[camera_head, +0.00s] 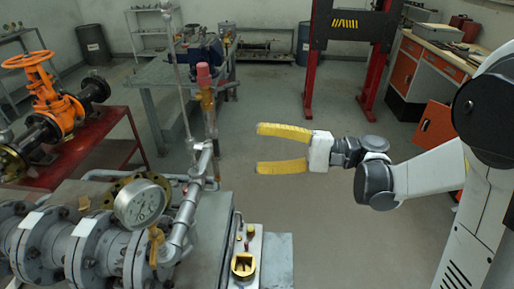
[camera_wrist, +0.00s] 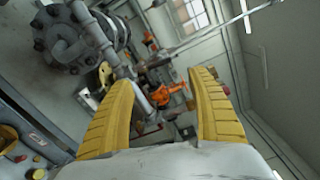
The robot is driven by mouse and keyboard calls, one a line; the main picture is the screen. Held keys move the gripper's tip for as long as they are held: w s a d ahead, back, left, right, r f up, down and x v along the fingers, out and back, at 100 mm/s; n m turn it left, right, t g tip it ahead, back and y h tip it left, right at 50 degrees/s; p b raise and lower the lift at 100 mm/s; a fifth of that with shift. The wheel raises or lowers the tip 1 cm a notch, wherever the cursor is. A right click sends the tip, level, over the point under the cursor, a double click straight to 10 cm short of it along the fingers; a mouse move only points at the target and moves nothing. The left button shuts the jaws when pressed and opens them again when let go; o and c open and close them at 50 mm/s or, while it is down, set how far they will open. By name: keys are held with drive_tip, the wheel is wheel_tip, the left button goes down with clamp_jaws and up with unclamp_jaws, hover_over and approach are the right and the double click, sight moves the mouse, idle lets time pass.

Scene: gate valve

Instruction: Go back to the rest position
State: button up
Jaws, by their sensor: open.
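My gripper (camera_head: 262,149) is in the middle of the head view, with its yellow fingers spread and nothing between them. It points left toward the pipework and is apart from it, over open floor. In the wrist view my gripper (camera_wrist: 165,88) also shows open, with the pipes and the orange gate valve (camera_wrist: 165,92) beyond its fingers. In the head view the orange gate valve (camera_head: 58,105) with its handwheel sits on a red stand (camera_head: 100,160) at the left.
A grey flanged pipe assembly (camera_head: 90,240) with a pressure gauge (camera_head: 140,203) fills the front left. A control box (camera_head: 244,262) with a yellow part stands beside it. A workbench (camera_head: 160,80), a red press frame (camera_head: 370,60) and an orange-doored cabinet (camera_head: 425,70) stand behind. The middle floor is clear.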

drive_tip(key=shift+a, duration=0.1)
drive_tip(key=s+f+t+h, duration=0.2)
drive_tip(key=s+f+h, duration=0.4)
drive_tip(key=h, duration=0.2)
drive_tip(key=s+d+f+n+t+h, duration=0.1)
drive_tip(key=s+d+n+h, duration=0.1)
drive_tip(key=s+d+h, duration=0.2)
drive_tip(key=s+d+f+n+t+h, duration=0.1)
drive_tip(key=s+d+h, duration=0.3)
drive_tip(key=d, duration=0.6)
drive_tip(key=shift+s+d+n+t+h, duration=0.3)
drive_tip(key=shift+n+h, duration=0.6)
